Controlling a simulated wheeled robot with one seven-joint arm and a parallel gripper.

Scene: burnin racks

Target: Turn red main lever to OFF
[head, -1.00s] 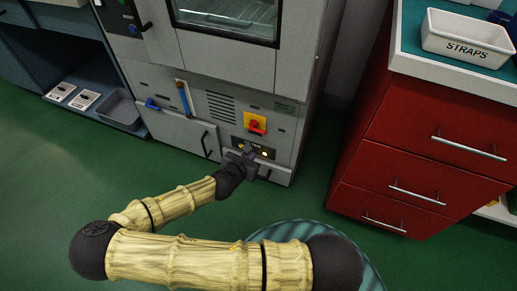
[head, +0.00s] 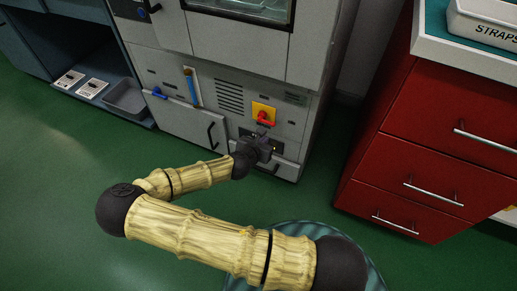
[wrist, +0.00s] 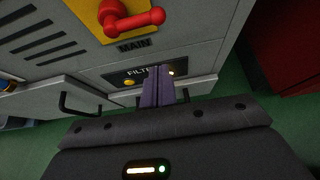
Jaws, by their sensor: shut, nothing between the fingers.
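The red main lever (head: 266,119) sits on a yellow plate (head: 262,110) low on the front of the grey cabinet. In the wrist view the red lever (wrist: 133,20) shows at the top, its handle pointing right, with the label MAIN (wrist: 134,46) beneath the yellow plate (wrist: 88,14). My gripper (head: 262,137) is just below the lever in the head view. In the wrist view its fingers (wrist: 157,72) are together and empty, in front of the dark FILTER panel (wrist: 140,73), apart from the lever.
A blue-handled valve (head: 158,93) is left of the vent slots (head: 229,96). Black door handles, one on the left door (head: 212,135), stick out near my gripper. A red drawer unit (head: 430,130) stands to the right. Green floor (head: 60,180) is free at left.

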